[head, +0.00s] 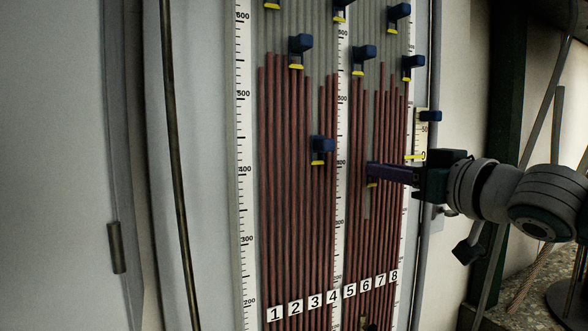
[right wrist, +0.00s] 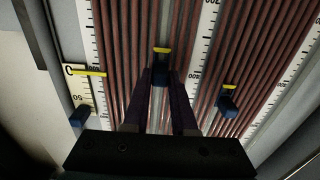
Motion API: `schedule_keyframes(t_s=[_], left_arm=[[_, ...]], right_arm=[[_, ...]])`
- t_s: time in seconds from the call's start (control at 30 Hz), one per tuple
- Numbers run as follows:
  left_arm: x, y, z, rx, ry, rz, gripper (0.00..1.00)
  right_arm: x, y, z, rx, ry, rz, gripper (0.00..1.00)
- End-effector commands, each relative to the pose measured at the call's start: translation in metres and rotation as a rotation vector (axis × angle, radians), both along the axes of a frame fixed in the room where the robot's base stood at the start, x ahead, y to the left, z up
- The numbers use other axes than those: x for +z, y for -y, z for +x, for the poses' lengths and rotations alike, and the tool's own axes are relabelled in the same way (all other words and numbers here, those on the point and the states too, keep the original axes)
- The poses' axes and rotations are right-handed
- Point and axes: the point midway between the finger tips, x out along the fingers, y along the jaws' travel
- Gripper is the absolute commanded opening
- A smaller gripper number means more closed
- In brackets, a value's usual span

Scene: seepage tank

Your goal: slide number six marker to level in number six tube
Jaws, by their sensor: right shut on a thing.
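The number six marker, a small blue block with a yellow pointer (head: 372,184), is on the tube panel in the head view, above the label 6 (head: 366,285). My right gripper (head: 372,172) comes in from the right and is shut on this marker. In the right wrist view, the marker (right wrist: 161,66) sits between the tips of the dark purple fingers (right wrist: 161,80), its yellow edge towards the picture's top. The number six tube (head: 366,207) shows a pale stretch just below the marker, with red liquid seemingly lower down. My left gripper is not in view.
Other blue and yellow markers sit at various heights, such as one at lower left (head: 322,144) and one at right (head: 412,64). White scales (head: 243,140) run along the tubes. A small separate scale (head: 421,135) with its own marker stands at the panel's right edge.

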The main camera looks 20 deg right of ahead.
Motion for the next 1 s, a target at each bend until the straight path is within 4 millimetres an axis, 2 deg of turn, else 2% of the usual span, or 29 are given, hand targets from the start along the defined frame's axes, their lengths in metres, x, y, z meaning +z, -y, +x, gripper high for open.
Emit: schedule_keyframes(t_s=[0.47,0.57,0.7,0.8,1.0], left_arm=[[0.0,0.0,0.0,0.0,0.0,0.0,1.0],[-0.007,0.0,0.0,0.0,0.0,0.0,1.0],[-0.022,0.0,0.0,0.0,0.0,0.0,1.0],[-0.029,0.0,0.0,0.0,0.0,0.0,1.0],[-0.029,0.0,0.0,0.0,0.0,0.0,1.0]], right_arm=[[0.0,0.0,0.0,0.0,0.0,0.0,0.0],[-0.012,0.0,0.0,0.0,-0.002,0.001,0.0],[-0.043,0.0,0.0,-0.002,-0.002,0.004,0.0],[-0.058,0.0,0.0,-0.001,-0.002,0.003,0.0],[-0.064,0.0,0.0,-0.001,-0.001,0.0,0.0]])
